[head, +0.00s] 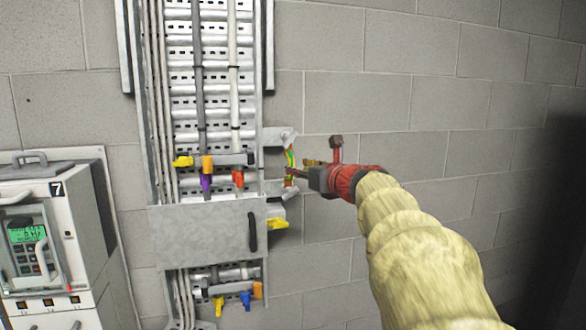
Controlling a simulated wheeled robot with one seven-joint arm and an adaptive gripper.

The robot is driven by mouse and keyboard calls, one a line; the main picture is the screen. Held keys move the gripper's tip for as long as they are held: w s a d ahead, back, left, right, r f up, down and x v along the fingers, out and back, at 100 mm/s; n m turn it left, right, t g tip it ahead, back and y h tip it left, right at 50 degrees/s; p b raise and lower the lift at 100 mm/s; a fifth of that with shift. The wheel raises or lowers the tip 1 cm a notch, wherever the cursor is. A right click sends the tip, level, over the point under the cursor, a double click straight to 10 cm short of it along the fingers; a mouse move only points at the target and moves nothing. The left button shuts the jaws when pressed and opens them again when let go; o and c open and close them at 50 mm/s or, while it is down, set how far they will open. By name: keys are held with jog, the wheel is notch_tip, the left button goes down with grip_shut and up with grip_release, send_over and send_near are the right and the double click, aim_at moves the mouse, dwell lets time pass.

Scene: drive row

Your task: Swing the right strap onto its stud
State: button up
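A short green-and-yellow strap (291,157) stands at the metal bracket on the right side of the cable ladder. Its lower end is close to red and orange parts by the fingertips, too small to tell apart. I cannot make out the stud. My gripper (299,170) reaches in from the right, beside the strap's lower part. Its fingers look narrow and partly overlap the strap from this angle. Whether they are open, shut or touching the strap cannot be told.
A vertical cable ladder (215,102) carries grey cables with coloured tags. A grey cover plate (200,233) with a black handle crosses it below. A white cabinet (70,222) stands left. Bare block wall (445,105) lies right.

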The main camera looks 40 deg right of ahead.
jog(key=v, duration=0.5)
jog(key=shift+s+a, duration=0.1)
jog(key=shift+s, duration=0.25)
jog(key=s+a+f+n+g+y+b, duration=0.1)
jog(key=a+f+n+g+y+b, duration=0.55)
jog(key=a+f+n, duration=1.65)
jog(key=s+a+f+n+g+b, duration=0.1)
jog(key=s+a+f+n+b, duration=0.3)
jog(key=f, duration=0.6)
jog(key=s+a+f+n+g+h+b, duration=0.1)
jog(key=s+a+f+n+b, duration=0.3)
jog(key=s+f+n, duration=0.3)
jog(key=s+a+f+n+g+b, duration=0.2)
jog(key=s+a+f+n+b, duration=0.2)
jog(key=f, duration=0.8)
jog(key=shift+s+a+f+n+b, duration=0.3)
jog(key=shift+s+a+f+n, duration=0.1)
jog(key=shift+s+a+n, duration=0.45)
jog(key=shift+c, duration=0.5)
